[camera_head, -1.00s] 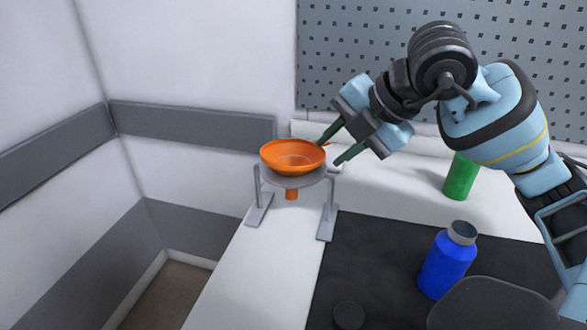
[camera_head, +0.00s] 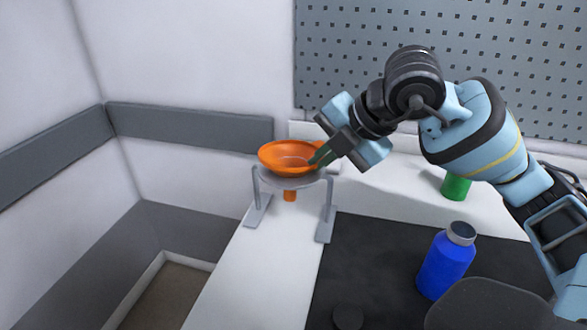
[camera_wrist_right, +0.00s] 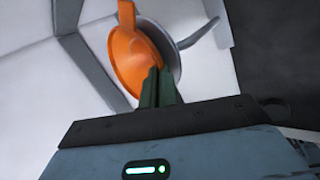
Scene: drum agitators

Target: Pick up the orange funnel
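The orange funnel (camera_head: 283,158) sits in the ring of a grey stand (camera_head: 257,209), bowl up, with its spout showing below the ring. My right gripper (camera_head: 318,156) is at the right side of the funnel's rim, its green fingers close together on the rim. In the right wrist view, the funnel (camera_wrist_right: 128,60) lies just ahead of the finger tips (camera_wrist_right: 159,74), which have almost no gap between them and overlap the rim. The exact contact is partly hidden. My left gripper is not in view.
A blue bottle (camera_head: 446,264) with a grey top stands on the black mat (camera_head: 385,255). A green container (camera_head: 456,187) stands behind it, partly covered by my right arm. A pegboard wall (camera_head: 340,60) rises behind.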

